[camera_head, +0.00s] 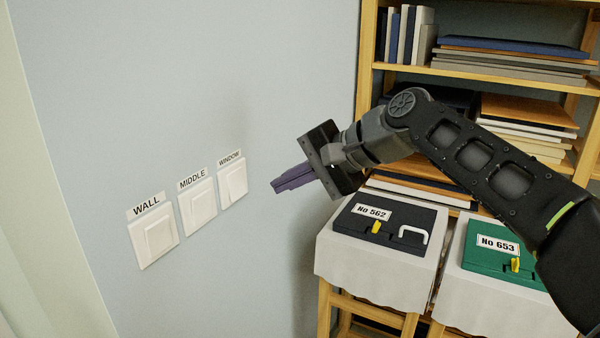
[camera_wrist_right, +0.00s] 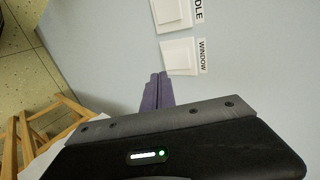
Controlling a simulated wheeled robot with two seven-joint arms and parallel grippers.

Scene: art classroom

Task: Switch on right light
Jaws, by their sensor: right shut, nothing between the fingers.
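Three white rocker switches are on the pale blue wall, each with a label above it. The left one is the WALL switch (camera_head: 156,238), the middle one is the MIDDLE switch (camera_head: 199,205), and the right one is the WINDOW switch (camera_head: 233,182). My right gripper (camera_head: 277,186) is shut and empty, its purple fingers to the right of the WINDOW switch and apart from it. In the right wrist view the gripper's fingertips (camera_wrist_right: 158,78) are just beside the WINDOW switch (camera_wrist_right: 180,57), and part of the MIDDLE switch (camera_wrist_right: 172,13) shows at the top. My left gripper is not in view.
A wooden shelf (camera_head: 368,80) with books and boards stands at the right. Below it are stools with white covers, holding a black case (camera_head: 385,223) marked No 562 and a green case (camera_head: 490,255) marked No 653. The wall around the switches is clear.

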